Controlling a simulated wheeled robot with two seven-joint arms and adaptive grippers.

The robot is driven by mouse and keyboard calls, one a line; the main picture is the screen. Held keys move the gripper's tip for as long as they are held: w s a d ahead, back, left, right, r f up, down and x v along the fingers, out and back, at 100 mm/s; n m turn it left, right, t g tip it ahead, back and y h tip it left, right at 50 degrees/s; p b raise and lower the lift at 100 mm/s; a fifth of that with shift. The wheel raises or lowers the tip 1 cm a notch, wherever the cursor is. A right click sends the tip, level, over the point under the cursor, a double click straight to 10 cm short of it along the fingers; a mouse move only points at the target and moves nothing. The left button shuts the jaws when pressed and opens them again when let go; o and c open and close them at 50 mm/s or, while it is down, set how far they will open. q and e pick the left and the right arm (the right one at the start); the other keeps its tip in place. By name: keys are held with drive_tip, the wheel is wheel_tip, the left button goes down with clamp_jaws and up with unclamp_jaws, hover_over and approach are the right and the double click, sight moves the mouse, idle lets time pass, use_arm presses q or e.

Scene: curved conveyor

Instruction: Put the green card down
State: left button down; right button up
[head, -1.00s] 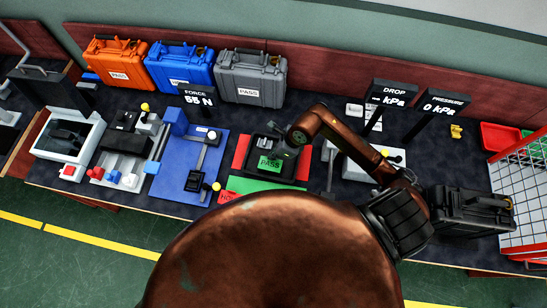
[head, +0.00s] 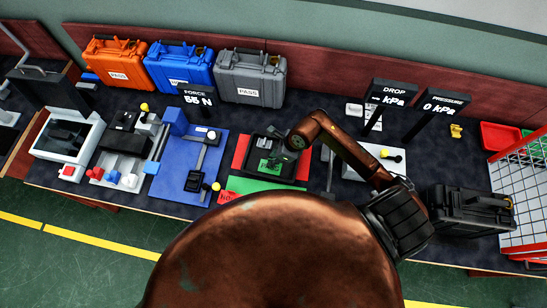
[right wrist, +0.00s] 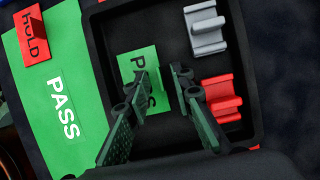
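A green card marked PASS (right wrist: 136,62) lies in a black tray (right wrist: 110,20). In the head view the green card (head: 265,166) is partly covered by my right gripper (head: 275,160). In the right wrist view the two fingers of my right gripper (right wrist: 161,74) stand apart over the tray with a gap between their tips. The left finger overlaps part of the card; the card does not look pinched between the fingers. My left gripper is in neither view.
Grey (right wrist: 206,28) and red (right wrist: 222,98) clip-like parts sit in the tray beside the card. A larger green PASS area (right wrist: 50,95) and a red HOLD card (right wrist: 33,33) lie beside the tray. A black case (head: 470,210) stands at the right.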

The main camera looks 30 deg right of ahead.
drive_tip(key=v, duration=1.2)
drive_tip(key=shift+p, duration=0.4)
drive_tip(key=shift+w+a+r, duration=0.1)
drive_tip(key=shift+r, duration=0.05)
